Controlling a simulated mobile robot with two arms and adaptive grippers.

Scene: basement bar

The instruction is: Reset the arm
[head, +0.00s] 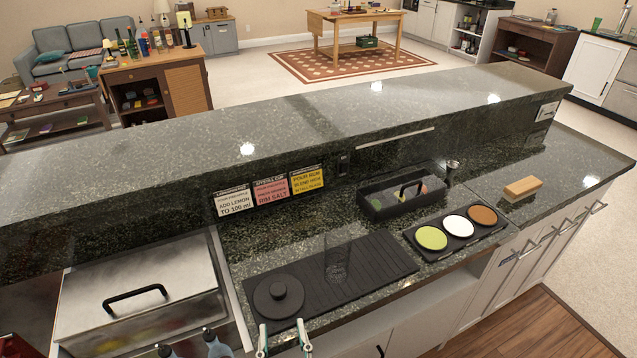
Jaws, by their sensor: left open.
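My left gripper (283,339) shows at the bottom edge of the head view. The rest of the left arm is out of the picture. My right gripper is not in view.
A black mat (385,268) holds the lid and a clear glass (336,260). To the right are a tray of three coloured discs (459,226), a black caddy (375,205), a metal jigger (452,165) and a brush (522,188). A raised granite ledge (330,115) runs behind.

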